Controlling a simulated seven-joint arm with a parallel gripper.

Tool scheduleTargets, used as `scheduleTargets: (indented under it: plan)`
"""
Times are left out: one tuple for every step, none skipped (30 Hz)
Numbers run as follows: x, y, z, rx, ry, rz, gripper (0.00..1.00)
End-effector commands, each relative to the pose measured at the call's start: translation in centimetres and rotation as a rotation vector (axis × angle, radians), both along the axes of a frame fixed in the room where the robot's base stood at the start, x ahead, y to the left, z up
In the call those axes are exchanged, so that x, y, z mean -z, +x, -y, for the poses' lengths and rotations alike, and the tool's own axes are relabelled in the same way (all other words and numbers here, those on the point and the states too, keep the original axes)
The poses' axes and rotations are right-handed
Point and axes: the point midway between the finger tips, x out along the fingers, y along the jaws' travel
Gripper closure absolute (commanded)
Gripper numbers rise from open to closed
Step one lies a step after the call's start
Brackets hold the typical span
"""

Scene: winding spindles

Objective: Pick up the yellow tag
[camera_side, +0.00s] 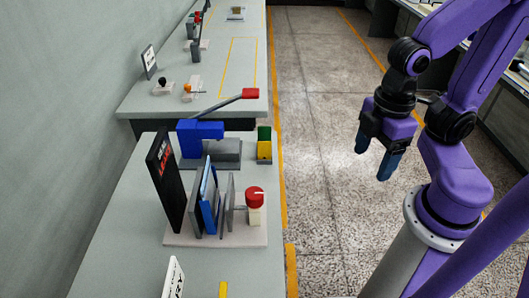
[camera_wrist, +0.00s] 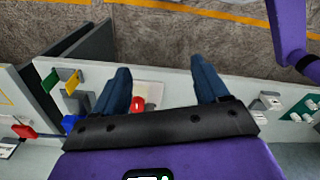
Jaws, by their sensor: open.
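A yellow tag (camera_side: 264,150) stands below a green tag (camera_side: 264,133) on a small grey holder at the right edge of the near bench. In the wrist view, the yellow tag (camera_wrist: 73,82) is left of my fingers, beside the green tag (camera_wrist: 50,80). My gripper (camera_side: 374,158) hangs over the floor side, well right of the tags in the side view. Its two blue fingers are apart with nothing between them, as the wrist view also shows at my gripper (camera_wrist: 161,68).
A blue clamp with a red-ended lever (camera_side: 250,94) stands left of the tags. A board (camera_side: 240,238) in front bears upright plates and a red knob (camera_side: 255,195). A black panel (camera_side: 165,180) stands tall at its left. The aisle floor (camera_side: 320,120) is clear.

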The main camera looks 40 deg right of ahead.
Motion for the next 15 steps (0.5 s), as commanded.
scheduleTargets:
  plan:
    - [0.0, 0.0, 0.0, 0.000, 0.000, 0.000, 0.23]
    - [0.0, 0.0, 0.0, 0.000, 0.000, 0.000, 0.22]
    - [0.0, 0.0, 0.0, 0.000, 0.000, 0.000, 0.22]
    - [0.0, 0.0, 0.0, 0.000, 0.000, 0.000, 0.22]
    - [0.0, 0.0, 0.0, 0.000, 0.000, 0.000, 0.22]
    - [0.0, 0.0, 0.0, 0.000, 0.000, 0.000, 0.22]
    - [0.0, 0.0, 0.0, 0.000, 0.000, 0.000, 0.22]
    - [0.0, 0.0, 0.0, 0.000, 0.000, 0.000, 0.22]
    - [0.0, 0.0, 0.0, -0.001, 0.000, 0.000, 0.22]
    - [0.0, 0.1, -0.1, -0.005, 0.000, 0.000, 0.22]
    - [-0.1, 0.3, -0.2, -0.010, -0.001, 0.000, 0.22]
    - [-0.1, 0.7, -0.4, -0.022, -0.002, 0.001, 0.22]
    - [-0.2, 1.0, -0.6, -0.037, -0.003, 0.001, 0.22]
    - [-0.3, 1.5, -0.8, -0.056, -0.004, 0.001, 0.22]
    - [-0.4, 2.4, -1.2, -0.089, -0.006, 0.002, 0.22]
